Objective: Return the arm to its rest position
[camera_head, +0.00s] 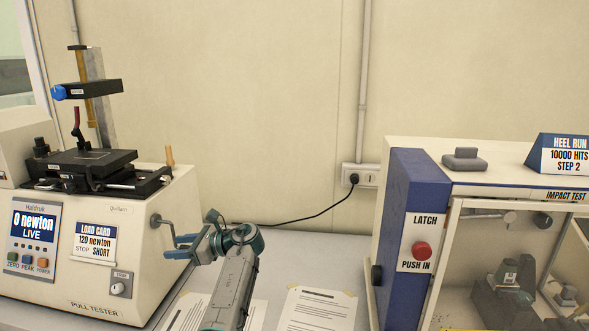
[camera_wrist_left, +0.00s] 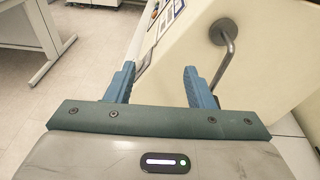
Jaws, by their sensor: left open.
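My left arm comes up from the bottom middle in the head view. Its left gripper (camera_head: 180,245) points left at the side of the pull tester (camera_head: 95,275), near the small bent metal handle (camera_head: 165,228) on that side. In the left wrist view, the blue fingers of the gripper (camera_wrist_left: 159,70) are apart with nothing between them. The bent handle (camera_wrist_left: 229,50) runs just outside the right-hand finger; I cannot tell whether they touch. My right gripper is in neither view.
The impact test cabinet (camera_head: 404,170) with a red latch button (camera_head: 421,250) stands at the right. Paper sheets (camera_head: 318,309) lie on the grey table (camera_head: 290,255) between the machines. A black cable (camera_head: 310,217) runs along the back. The space above the table's middle is clear.

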